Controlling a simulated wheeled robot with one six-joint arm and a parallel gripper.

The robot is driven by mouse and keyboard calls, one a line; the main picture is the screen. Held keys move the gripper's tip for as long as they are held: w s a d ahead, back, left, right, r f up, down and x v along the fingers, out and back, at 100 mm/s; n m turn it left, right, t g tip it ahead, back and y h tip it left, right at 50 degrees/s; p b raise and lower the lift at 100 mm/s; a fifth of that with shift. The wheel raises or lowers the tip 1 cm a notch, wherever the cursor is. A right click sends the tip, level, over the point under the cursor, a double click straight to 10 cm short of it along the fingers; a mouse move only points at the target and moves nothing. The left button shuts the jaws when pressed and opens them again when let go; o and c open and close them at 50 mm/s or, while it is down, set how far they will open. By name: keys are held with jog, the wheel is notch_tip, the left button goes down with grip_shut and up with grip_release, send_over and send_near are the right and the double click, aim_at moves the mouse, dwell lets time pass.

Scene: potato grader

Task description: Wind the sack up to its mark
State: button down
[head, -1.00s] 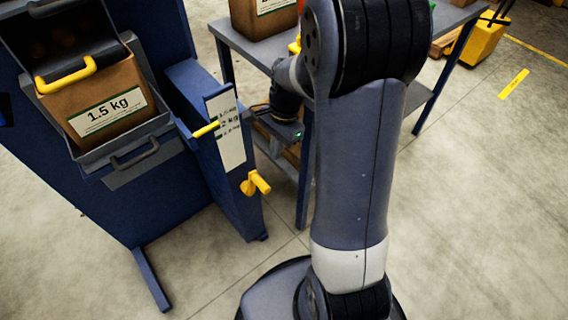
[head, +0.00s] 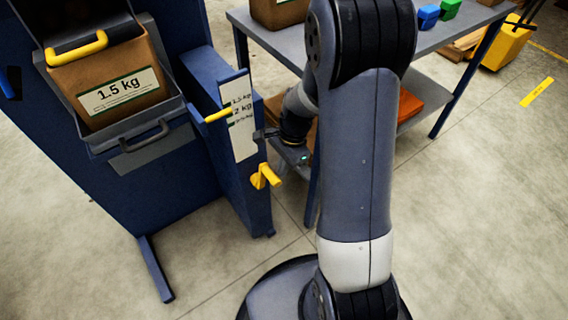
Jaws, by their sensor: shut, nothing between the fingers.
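The brown sack (head: 108,72) labelled 1.5 kg sits in a grey holder (head: 140,138) on the blue grader, below a yellow handle (head: 77,48). A white scale plate (head: 242,140) on a blue post carries several weight marks, among them 1.5 kg and 2 kg. A yellow pointer (head: 217,115) reaches its left edge near the upper marks; which one exactly I cannot tell. A yellow crank (head: 265,177) sticks out below the plate.
A grey table (head: 285,42) stands behind my arm, with a brown box (head: 277,12), a blue block (head: 428,16) and a green block (head: 450,9) on top. An orange item (head: 420,105) lies on its lower shelf.

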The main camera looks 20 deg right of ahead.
jog(key=shift+s+a+r+p, duration=0.15)
jog(key=shift+s+a+p, duration=0.1)
jog(key=shift+a+p, duration=0.45)
jog(key=shift+a+r, duration=0.1)
jog(key=shift+a, duration=0.05)
